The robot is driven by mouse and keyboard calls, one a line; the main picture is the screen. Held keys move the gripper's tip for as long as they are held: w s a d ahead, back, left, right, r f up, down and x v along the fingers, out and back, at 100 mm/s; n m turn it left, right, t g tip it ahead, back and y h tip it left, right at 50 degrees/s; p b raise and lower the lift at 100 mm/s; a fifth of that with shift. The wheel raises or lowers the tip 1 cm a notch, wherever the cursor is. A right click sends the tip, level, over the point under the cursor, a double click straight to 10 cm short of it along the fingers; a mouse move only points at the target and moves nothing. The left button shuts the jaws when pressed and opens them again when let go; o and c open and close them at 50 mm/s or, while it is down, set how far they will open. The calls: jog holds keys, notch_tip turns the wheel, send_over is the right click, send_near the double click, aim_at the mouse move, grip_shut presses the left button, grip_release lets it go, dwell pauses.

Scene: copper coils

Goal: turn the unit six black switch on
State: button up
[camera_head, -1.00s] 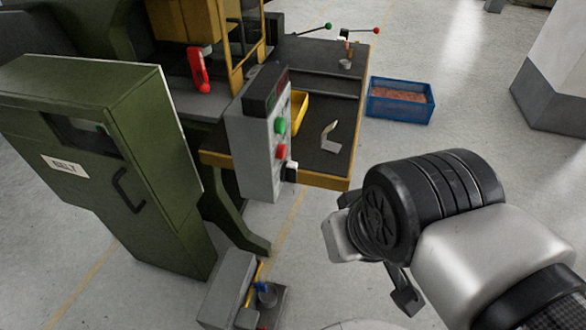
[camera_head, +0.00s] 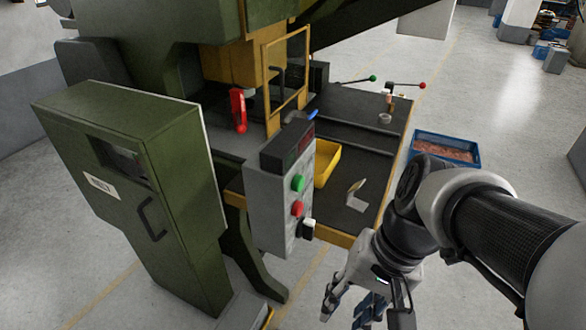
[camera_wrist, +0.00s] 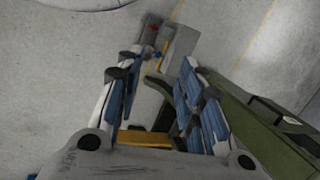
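The grey control box (camera_head: 270,215) stands on the front of the green machine, with a green button (camera_head: 298,183) and a red button (camera_head: 297,208) on its face. Below them, a small black switch (camera_head: 307,231) with a white part beside it sticks out at the box's lower right edge. Whether it is on or off I cannot tell. My gripper (camera_head: 347,306) hangs fingers down, to the right of and below the switch, apart from it. In the wrist view my gripper (camera_wrist: 159,62) has its blue-padded fingers spread, with nothing between them.
A green cabinet (camera_head: 150,210) with a handle and unreadable label stands left. The machine's dark table (camera_head: 345,125) carries a yellow bin (camera_head: 326,165) and a bent metal piece (camera_head: 356,198). A blue crate (camera_head: 445,150) stands behind my arm.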

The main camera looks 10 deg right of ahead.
jog(key=w+f+m+g+y, duration=0.1)
jog(key=w+f+m+y, duration=0.15)
jog(key=m+y, duration=0.3)
jog(key=m+t+y, duration=0.6)
jog(key=m+t, duration=0.5)
jog(key=m, duration=0.3)
send_near(314, 229)
jog(key=b+x, duration=0.1)
jog(key=x, duration=0.8)
jog(key=shift+w+a, duration=0.1)
jog(key=shift+a, duration=0.1)
grip_shut()
